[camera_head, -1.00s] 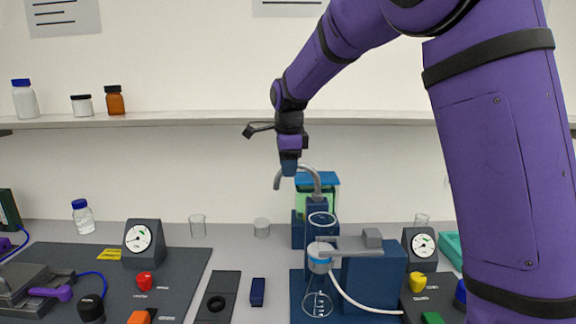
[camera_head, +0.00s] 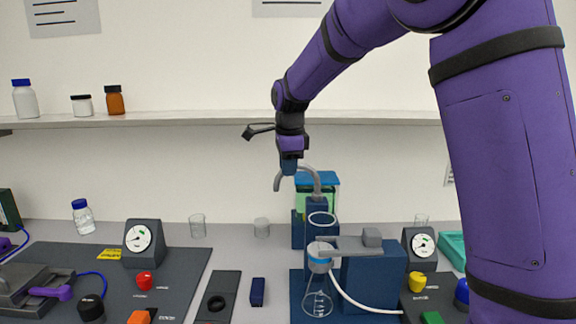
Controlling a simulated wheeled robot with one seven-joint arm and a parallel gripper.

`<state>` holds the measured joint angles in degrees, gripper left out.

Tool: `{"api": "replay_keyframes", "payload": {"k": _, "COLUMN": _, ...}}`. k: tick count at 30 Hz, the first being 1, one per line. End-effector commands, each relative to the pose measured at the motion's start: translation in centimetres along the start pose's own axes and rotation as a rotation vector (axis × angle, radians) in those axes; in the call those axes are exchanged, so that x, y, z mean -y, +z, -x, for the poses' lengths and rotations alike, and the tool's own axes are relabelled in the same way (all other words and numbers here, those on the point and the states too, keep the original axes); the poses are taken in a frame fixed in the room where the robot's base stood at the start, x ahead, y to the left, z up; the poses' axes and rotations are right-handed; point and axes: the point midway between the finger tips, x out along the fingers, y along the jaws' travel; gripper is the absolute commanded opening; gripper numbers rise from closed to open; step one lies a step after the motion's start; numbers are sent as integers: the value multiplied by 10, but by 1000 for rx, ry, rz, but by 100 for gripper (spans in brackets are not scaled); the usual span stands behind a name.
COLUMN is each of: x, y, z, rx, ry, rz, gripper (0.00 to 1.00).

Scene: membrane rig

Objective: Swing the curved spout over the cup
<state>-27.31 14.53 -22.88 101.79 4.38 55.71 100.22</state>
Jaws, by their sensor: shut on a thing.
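The curved spout (camera_head: 308,168) is a grey bent tube. It rises from a stand beside the green container with a blue lid (camera_head: 328,181) and arches left, its open end pointing down at the left. My gripper (camera_head: 289,167) is at the top of the spout's arch and shut on it; the fingertips partly hide the tube. A clear cup with a pale rim (camera_head: 321,218) stands in front of the dark blue block, below and to the right of the spout's end. The spout's end is not above this cup in the picture.
A grey lever arm (camera_head: 345,248) and a conical flask (camera_head: 317,303) stand in front. Gauges (camera_head: 138,238) and coloured knobs sit on dark panels at both sides. Small beakers (camera_head: 197,226) stand at the back left. A shelf (camera_head: 180,119) runs behind my arm.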

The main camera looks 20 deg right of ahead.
Motion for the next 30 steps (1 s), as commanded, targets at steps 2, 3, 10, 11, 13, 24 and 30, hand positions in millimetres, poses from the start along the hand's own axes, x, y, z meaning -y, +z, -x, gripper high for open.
{"api": "replay_keyframes", "payload": {"k": 2, "x": -3, "y": -1, "z": 1, "rx": 8, "ry": -2, "rz": 48, "gripper": 0}}
{"api": "replay_keyframes", "payload": {"k": 3, "x": -6, "y": 0, "z": 2, "rx": 13, "ry": -2, "rz": 76, "gripper": 0}}
{"api": "replay_keyframes", "payload": {"k": 10, "x": -22, "y": -2, "z": 4, "rx": 45, "ry": -2, "rz": 276, "gripper": 0}}
{"api": "replay_keyframes", "payload": {"k": 11, "x": -24, "y": -3, "z": 5, "rx": 50, "ry": -2, "rz": 304, "gripper": 0}}
{"api": "replay_keyframes", "payload": {"k": 13, "x": -29, "y": -4, "z": 5, "rx": 60, "ry": -2, "rz": 370, "gripper": 0}}
{"api": "replay_keyframes", "payload": {"k": 24, "x": -53, "y": -17, "z": 9, "rx": 117, "ry": -3, "rz": 715, "gripper": 0}}
{"api": "replay_keyframes", "payload": {"k": 30, "x": -64, "y": -27, "z": 11, "rx": 147, "ry": -3, "rz": 903, "gripper": 0}}
